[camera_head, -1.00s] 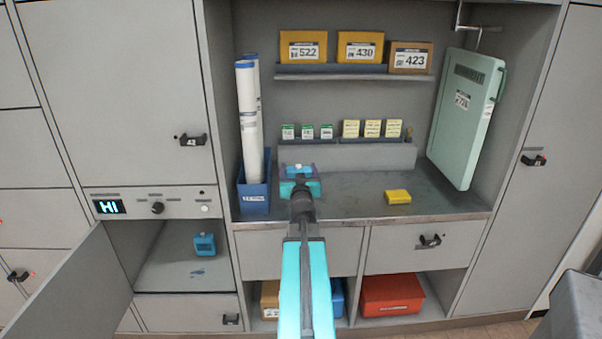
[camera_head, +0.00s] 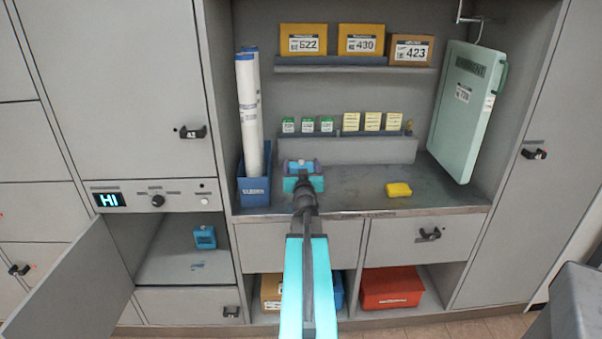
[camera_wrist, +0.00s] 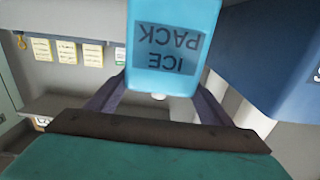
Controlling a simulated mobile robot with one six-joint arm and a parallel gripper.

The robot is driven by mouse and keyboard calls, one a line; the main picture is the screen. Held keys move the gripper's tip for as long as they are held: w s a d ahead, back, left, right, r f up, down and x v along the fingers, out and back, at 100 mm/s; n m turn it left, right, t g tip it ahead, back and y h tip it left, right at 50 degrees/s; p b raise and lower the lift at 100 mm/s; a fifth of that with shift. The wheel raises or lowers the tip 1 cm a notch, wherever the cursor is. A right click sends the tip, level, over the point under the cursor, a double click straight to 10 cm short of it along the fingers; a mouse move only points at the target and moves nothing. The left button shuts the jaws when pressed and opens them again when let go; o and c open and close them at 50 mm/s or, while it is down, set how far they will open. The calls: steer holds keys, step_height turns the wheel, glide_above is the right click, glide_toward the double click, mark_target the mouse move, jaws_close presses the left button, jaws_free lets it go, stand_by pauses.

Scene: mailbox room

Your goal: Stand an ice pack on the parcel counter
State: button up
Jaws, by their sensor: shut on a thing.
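My gripper (camera_head: 303,163) is shut on a light-blue ice pack (camera_wrist: 172,15), whose "ICE PACK" label reads upside down in the wrist view. Purple fingers hold the pack near a small white knob. In the head view my gripper is over the left part of the grey parcel counter (camera_head: 440,199) and hides most of the pack. I cannot tell whether the pack touches the counter. Another blue ice pack (camera_head: 205,237) stands in the open locker at the lower left.
A blue bin (camera_head: 254,192) with white rolls stands close left of my gripper. A yellow block (camera_head: 398,190) lies on the counter's right part, and a pale green board (camera_head: 467,110) hangs at right. A grey ledge (camera_head: 375,151) runs behind. The counter's middle is clear.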

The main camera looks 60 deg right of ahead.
steer(key=shift+f+b, duration=0.45)
steer(key=shift+f, duration=0.5)
steer(key=shift+f, duration=0.1)
steer(key=o, duration=1.7)
steer(key=shift+r, duration=0.2)
steer(key=p+v, duration=0.3)
steer(key=v, duration=0.3)
steer(key=shift+a, duration=0.1)
steer(key=shift+a+p, duration=0.15)
steer(key=shift+p, duration=0.7)
